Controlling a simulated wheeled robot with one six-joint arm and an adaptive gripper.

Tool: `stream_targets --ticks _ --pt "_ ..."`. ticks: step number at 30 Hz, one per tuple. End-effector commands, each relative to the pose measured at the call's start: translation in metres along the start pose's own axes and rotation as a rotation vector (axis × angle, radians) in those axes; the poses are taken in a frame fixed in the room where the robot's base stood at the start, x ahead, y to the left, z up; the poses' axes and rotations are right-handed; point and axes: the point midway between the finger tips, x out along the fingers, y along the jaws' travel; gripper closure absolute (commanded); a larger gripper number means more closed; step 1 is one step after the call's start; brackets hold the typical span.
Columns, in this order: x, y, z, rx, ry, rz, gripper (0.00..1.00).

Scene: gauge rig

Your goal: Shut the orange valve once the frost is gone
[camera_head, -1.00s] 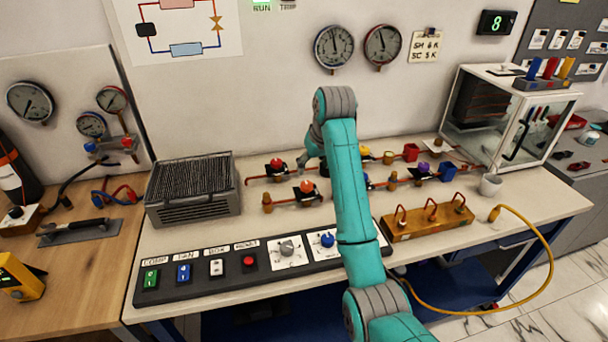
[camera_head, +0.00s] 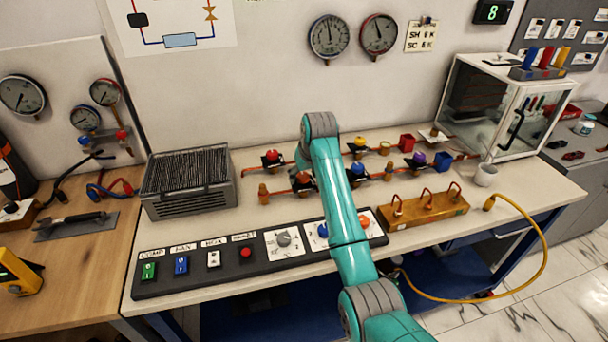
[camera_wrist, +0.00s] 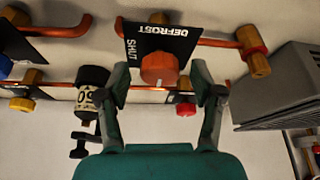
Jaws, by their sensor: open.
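The orange valve (camera_wrist: 158,68) shows in the wrist view as a round knob on a black plate marked DEFROST and SHUT. My gripper (camera_wrist: 163,84) is open, with one finger on each side of the knob. I cannot tell whether the fingers touch it or which mark the knob points to. In the head view the orange valve (camera_head: 304,178) sits on the bench pipework, partly covered by my arm. The glass-fronted cabinet (camera_head: 548,86) at the right holds a dark coil (camera_head: 478,90). I see no clear white frost on the coil, but it is small and behind glass.
A red valve (camera_head: 271,156), yellow valve (camera_head: 360,143), purple valve (camera_head: 417,159) and blue valve (camera_head: 357,169) stand nearby. A finned grey unit (camera_head: 190,185) is at left; a switch panel (camera_head: 205,272) runs along the front. A wall display (camera_head: 492,11) reads 8.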

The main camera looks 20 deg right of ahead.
Motion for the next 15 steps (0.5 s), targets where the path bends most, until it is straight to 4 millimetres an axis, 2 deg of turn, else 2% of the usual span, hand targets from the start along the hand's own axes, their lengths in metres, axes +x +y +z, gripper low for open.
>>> stream_targets --ticks 4,5,9,12,15 --pt "-0.0001 -0.0001 0.0 0.0 0.0 0.0 0.34" --pt "-0.0001 0.0 0.0 0.0 0.0 0.0 0.36" --pt "-0.0003 0.0 0.0 0.0 0.0 0.0 0.71" --pt "-0.0003 0.0 0.0001 0.0 0.0 0.0 0.94" --pt "-0.0003 0.0 0.0001 0.001 0.0 0.0 0.94"
